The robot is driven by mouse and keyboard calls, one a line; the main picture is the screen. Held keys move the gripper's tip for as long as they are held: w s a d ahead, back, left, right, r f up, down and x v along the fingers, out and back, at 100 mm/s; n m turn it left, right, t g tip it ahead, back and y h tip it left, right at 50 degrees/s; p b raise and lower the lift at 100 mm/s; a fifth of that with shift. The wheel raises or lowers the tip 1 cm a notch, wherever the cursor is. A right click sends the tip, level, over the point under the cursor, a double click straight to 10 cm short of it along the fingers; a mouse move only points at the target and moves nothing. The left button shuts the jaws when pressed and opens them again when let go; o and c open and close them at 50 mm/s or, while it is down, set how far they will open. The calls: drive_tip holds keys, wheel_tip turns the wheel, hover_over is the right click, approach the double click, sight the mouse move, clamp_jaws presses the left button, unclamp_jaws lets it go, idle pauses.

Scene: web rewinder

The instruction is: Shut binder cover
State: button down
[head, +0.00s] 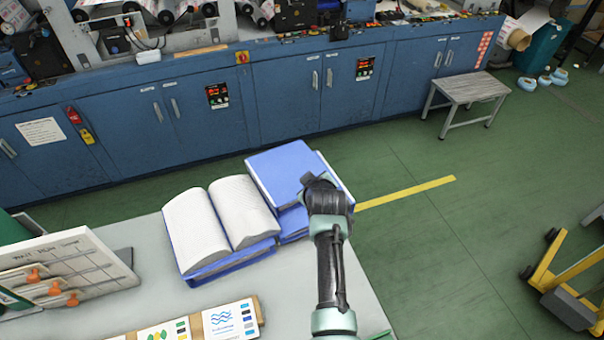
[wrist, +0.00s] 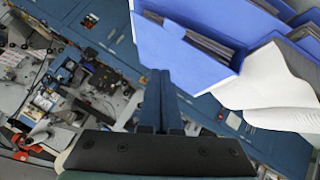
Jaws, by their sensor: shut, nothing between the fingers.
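A blue binder (head: 279,168) lies at the far right of the grey table, with a white edge showing at its right side. To its left lies an open binder (head: 222,215) with two white page blocks on a blue cover. My gripper (head: 312,183) is over the right part of the blue binder and hides some of it; contact cannot be told. In the wrist view my gripper (wrist: 165,80) is shut and empty. There a blue cover (wrist: 195,65) with page edges behind it is just right of the fingertips, and white pages (wrist: 270,90) are farther right.
The grey table (head: 150,245) holds a board with orange clips (head: 75,265) at left and a strip of printed cards (head: 230,318) in front. Blue machine cabinets (head: 130,135) stand behind. A stool (head: 470,90) and a yellow cart (head: 575,275) stand on the green floor at right.

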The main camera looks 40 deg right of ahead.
drive_tip(key=d+f+y+b, duration=0.1)
drive_tip(key=b, duration=0.1)
drive_tip(key=d+f+m+y+b, duration=0.1)
drive_tip(key=f, duration=0.1)
drive_tip(key=shift+f+b, duration=0.1)
drive_tip(key=shift+b, duration=0.3)
drive_tip(key=f+b, duration=0.1)
drive_tip(key=y+b, duration=0.1)
drive_tip(key=b, duration=0.1)
drive_tip(key=shift+s+d+f+m+y, duration=0.1)
drive_tip(key=shift+d+f+m+y, duration=0.2)
drive_tip(key=shift+f+m, duration=0.1)
drive_tip(key=shift+d+f+b, duration=0.1)
drive_tip(key=shift+f+b, duration=0.35)
drive_tip(key=shift+b, duration=0.45)
drive_tip(key=shift+r, duration=0.1)
